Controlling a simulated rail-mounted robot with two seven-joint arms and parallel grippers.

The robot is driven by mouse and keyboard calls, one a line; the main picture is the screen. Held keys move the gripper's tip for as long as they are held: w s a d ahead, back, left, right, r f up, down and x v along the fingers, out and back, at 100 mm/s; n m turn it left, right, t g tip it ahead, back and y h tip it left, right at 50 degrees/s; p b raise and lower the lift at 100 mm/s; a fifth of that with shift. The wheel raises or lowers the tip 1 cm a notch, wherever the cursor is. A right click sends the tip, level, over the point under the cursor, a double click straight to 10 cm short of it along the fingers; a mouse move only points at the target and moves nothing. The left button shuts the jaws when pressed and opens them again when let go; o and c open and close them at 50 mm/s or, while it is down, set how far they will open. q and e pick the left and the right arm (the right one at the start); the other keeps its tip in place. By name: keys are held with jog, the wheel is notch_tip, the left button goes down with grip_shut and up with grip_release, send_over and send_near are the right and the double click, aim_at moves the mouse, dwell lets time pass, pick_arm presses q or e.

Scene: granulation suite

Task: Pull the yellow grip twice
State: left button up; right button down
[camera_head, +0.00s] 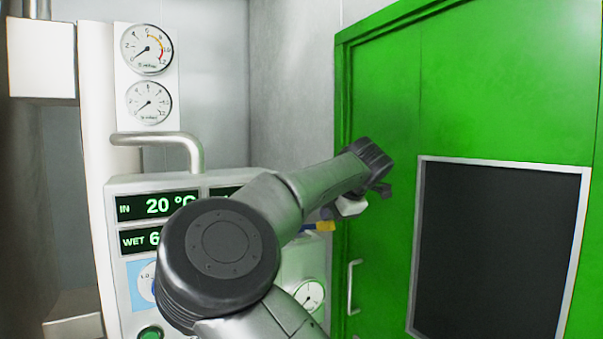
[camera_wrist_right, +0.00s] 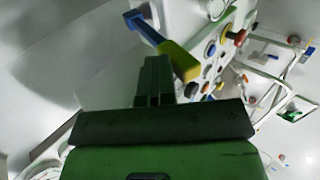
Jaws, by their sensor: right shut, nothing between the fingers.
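The yellow grip (camera_head: 325,226) shows as a small yellow piece just left of and below my right gripper in the head view, partly hidden by my arm. In the right wrist view the yellow grip (camera_wrist_right: 181,62) is a slanted bar with a blue part at its upper left end. My right gripper (camera_head: 350,207) is in front of the panel, near the green door. In the wrist view its fingers (camera_wrist_right: 154,62) are together and empty, with the tips right beside the grip. I cannot tell whether they touch. My left gripper is not in view.
A white panel (camera_head: 117,275) with green digital displays stands at the left, with two round gauges (camera_head: 147,50) above it. A curved metal rail (camera_head: 160,137) sticks out over the panel. A green door (camera_head: 385,100) with a dark window and handle (camera_head: 351,287) fills the right.

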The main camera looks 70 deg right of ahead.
jog(key=shift+f, duration=0.3)
jog(key=shift+d+r+p, duration=0.1)
jog(key=shift+r+p, duration=0.4)
jog(key=shift+r, duration=0.1)
jog(key=r, duration=0.1)
jog(key=r+p, duration=0.2)
jog(key=r, duration=0.1)
jog(key=shift+w+d, duration=0.2)
jog(key=shift+w, duration=0.1)
jog(key=v, duration=0.9)
jog(key=shift+r+p, duration=0.2)
jog(key=shift+p, duration=0.25)
